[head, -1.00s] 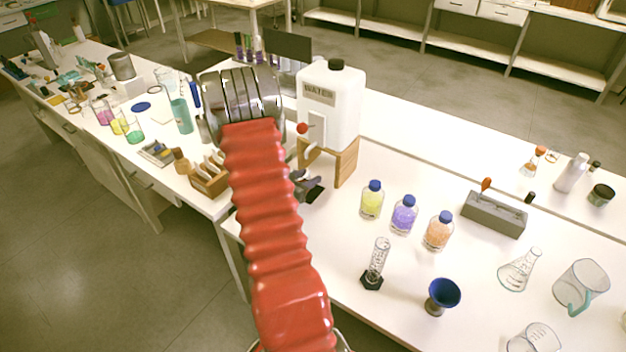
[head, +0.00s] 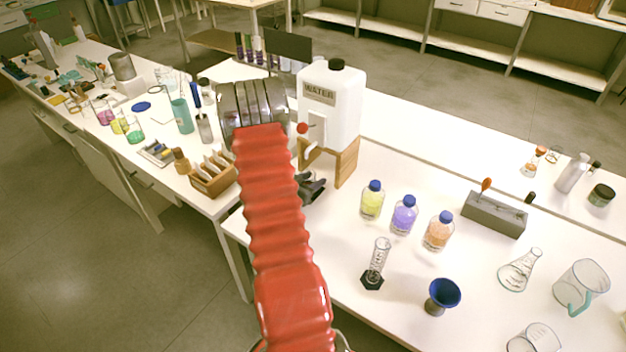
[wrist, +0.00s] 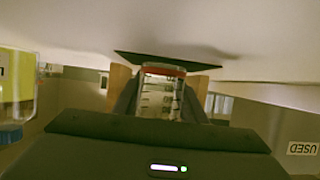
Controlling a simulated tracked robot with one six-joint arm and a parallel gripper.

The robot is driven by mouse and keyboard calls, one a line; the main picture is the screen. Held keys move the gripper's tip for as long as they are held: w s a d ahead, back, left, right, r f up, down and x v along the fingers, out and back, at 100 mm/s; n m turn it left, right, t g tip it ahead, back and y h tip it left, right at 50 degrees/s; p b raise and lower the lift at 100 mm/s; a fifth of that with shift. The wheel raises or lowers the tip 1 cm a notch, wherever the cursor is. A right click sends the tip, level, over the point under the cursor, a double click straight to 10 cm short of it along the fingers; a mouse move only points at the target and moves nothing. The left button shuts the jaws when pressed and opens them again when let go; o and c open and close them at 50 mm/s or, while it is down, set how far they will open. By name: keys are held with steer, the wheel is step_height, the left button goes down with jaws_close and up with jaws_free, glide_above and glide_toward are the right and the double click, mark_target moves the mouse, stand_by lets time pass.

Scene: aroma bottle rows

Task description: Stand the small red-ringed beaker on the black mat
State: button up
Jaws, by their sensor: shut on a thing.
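The small red-ringed beaker (wrist: 160,97) is clear, with dark graduation marks, and shows in the wrist view between the dark fingers of my gripper (wrist: 160,108). My gripper is shut on it. That view looks upside down, with the pale table top above and the red ring at the beaker's table-side end. The black mat (wrist: 135,58) lies right beyond the ring; I cannot tell whether beaker and mat touch. In the head view my gripper (head: 312,187) is beside the water container's wooden stand, partly behind my red arm. The beaker cannot be made out there.
The white water container (head: 334,108) stands on its wooden stand (head: 347,165) close by my gripper. Yellow (head: 372,203), purple (head: 404,216) and orange (head: 439,232) bottles stand to the right. A wooden rack (head: 213,180) is left of my arm. A measuring cylinder (head: 376,262) stands nearer.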

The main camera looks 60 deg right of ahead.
steer(key=shift+f, duration=0.1)
steer(key=o, duration=1.1)
steer(key=shift+c, duration=0.2)
steer(key=v, duration=1.2)
steer(key=shift+w, duration=0.1)
